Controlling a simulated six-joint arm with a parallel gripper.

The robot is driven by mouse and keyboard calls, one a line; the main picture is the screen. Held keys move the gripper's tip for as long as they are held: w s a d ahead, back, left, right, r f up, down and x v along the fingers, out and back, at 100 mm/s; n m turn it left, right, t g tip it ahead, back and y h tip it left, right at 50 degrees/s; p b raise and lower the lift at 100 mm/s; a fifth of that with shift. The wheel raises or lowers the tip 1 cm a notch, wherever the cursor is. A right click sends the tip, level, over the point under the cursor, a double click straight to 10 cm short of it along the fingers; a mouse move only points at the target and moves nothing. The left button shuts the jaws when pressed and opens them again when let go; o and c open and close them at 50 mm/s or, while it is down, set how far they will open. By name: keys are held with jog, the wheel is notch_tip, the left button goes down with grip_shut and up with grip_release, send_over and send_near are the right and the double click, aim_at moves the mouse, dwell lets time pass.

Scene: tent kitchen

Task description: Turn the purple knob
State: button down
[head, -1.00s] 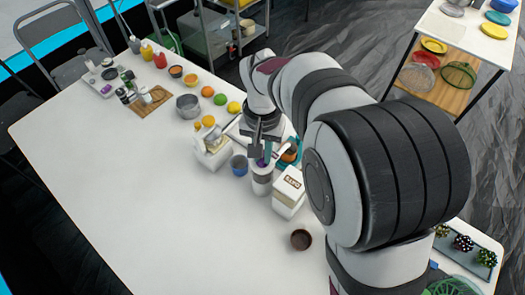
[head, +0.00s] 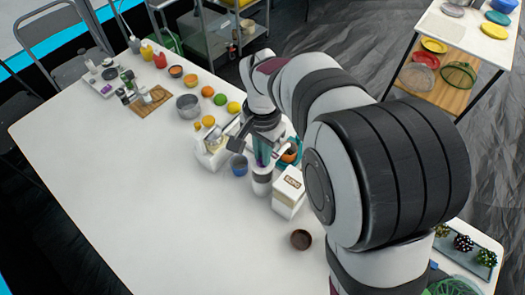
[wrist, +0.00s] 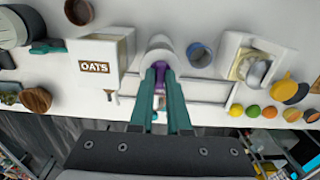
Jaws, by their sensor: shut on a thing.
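The purple knob (wrist: 160,70) shows between the fingertips in the wrist view. It sits at the end of a white cylindrical body (wrist: 160,43). My gripper (wrist: 160,76) has teal fingers shut on the knob, one on each side. In the head view the gripper (head: 262,160) points down over the same white cylinder (head: 262,184), which stands upright on the table. Only a sliver of purple shows there; the fingers hide most of the knob.
The oats box (head: 289,192) stands close on one side of the cylinder. A blue cup (head: 239,166) and a white container (head: 213,150) stand on the other. A small brown bowl (head: 301,240) is nearer. The table's left and front are clear.

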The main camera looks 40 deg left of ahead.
jog(key=c, duration=0.9)
grip_release()
notch_tip(320, 180, up, 16)
jog(key=shift+f, duration=0.1)
jog(key=o, duration=0.4)
jog(key=shift+n, duration=0.6)
jog(key=shift+o, duration=0.3)
jog(key=n, duration=0.3)
notch_tip(320, 180, down, 16)
jog(key=n, duration=1.3)
jog(key=shift+n, duration=0.4)
